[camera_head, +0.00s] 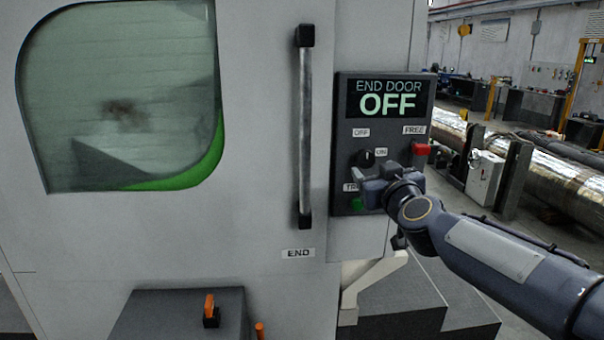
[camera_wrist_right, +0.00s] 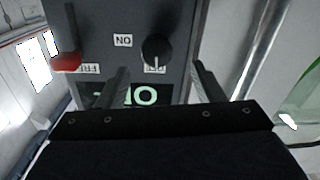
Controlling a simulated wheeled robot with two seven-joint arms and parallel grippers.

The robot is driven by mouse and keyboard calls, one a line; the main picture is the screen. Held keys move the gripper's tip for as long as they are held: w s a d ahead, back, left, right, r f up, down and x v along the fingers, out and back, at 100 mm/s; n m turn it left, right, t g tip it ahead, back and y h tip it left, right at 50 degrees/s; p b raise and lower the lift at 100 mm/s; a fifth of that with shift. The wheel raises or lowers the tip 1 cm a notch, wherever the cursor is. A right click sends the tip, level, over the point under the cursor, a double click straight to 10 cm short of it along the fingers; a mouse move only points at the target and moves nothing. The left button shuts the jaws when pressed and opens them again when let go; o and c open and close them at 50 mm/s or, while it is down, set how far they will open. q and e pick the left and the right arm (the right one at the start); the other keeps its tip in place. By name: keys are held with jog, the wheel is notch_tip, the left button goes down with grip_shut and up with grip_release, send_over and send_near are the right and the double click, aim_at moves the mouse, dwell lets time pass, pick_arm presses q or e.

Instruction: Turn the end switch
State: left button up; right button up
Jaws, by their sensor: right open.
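The end switch (camera_head: 366,158) is a round black knob on the dark control panel (camera_head: 345,120), between the OFF and ON labels. The panel's screen (camera_head: 389,99) reads END DOOR OFF. The knob also shows in the right wrist view (camera_wrist_right: 157,50), where the panel appears upside down. My right gripper (camera_head: 374,182) is in front of the panel, just below the knob in the head view. In the right wrist view its two fingers (camera_wrist_right: 159,72) are apart, one on each side of the knob's line, with nothing between them. Contact with the knob cannot be told. My left gripper is not in view.
A red button (camera_head: 420,149) under the FREE label and a green button (camera_head: 357,204), partly hidden, are close to the gripper. A long vertical door handle (camera_head: 304,130) stands left of the panel. An orange lever (camera_head: 209,306) is on a low grey box.

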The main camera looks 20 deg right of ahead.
aim_at(367, 160)
jog(key=w, duration=0.2)
jog(key=w+d, duration=0.1)
jog(key=w, duration=0.2)
jog(key=w+d, duration=0.1)
jog(key=w, duration=0.2)
jog(key=shift+b, duration=0.35)
jog(key=c, duration=1)
